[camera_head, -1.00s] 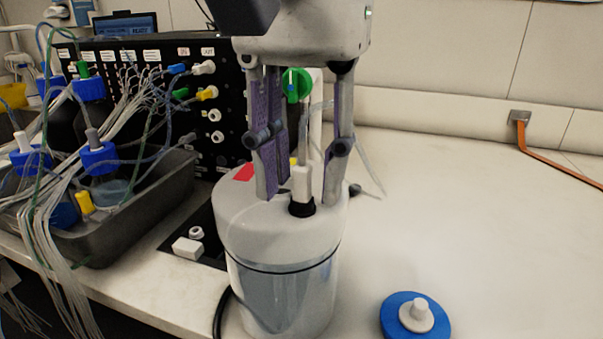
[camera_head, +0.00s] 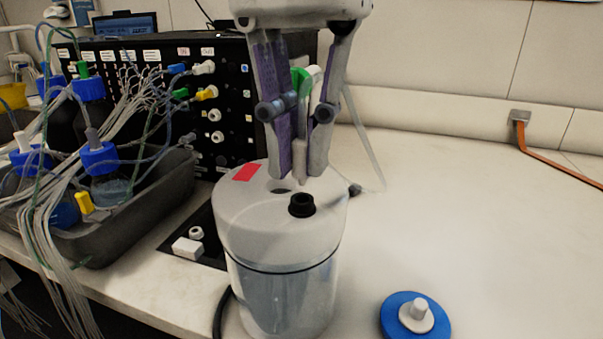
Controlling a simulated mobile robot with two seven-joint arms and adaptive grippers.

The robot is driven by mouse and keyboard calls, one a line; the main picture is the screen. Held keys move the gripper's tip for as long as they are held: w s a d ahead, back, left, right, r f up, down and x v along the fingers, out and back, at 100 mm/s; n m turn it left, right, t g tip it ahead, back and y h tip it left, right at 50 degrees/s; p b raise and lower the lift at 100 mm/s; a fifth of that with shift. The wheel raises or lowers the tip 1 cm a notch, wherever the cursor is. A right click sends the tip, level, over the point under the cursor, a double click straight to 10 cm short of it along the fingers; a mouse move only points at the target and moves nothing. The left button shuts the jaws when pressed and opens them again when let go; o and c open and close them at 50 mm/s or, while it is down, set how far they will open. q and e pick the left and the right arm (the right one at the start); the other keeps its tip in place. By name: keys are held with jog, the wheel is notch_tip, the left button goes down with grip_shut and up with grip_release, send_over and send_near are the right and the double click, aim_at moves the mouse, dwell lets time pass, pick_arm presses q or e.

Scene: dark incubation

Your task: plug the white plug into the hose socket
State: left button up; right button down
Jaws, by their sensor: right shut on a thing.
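My right gripper (camera_head: 299,158) comes down from the top, its fingers drawn together on a white plug (camera_head: 300,174). Only the plug's lower end shows clearly between the fingertips. It is held above the white lid (camera_head: 245,212) of a clear vessel. A black ring-shaped socket (camera_head: 302,205) stands on the lid, just below the plug and apart from it. I cannot tell if this is the hose socket. A green part (camera_head: 300,78) with a white piece shows between the fingers, partly hidden. My left gripper is not in view.
A grey tray (camera_head: 150,205) with blue-capped bottles and many tubes stands at left. A black panel (camera_head: 225,120) with ports is behind. A blue disc with a white knob (camera_head: 390,318) lies at front right. The counter at right is mostly clear.

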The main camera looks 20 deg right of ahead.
aim_at(302, 114)
jog(key=shift+r, duration=1.9)
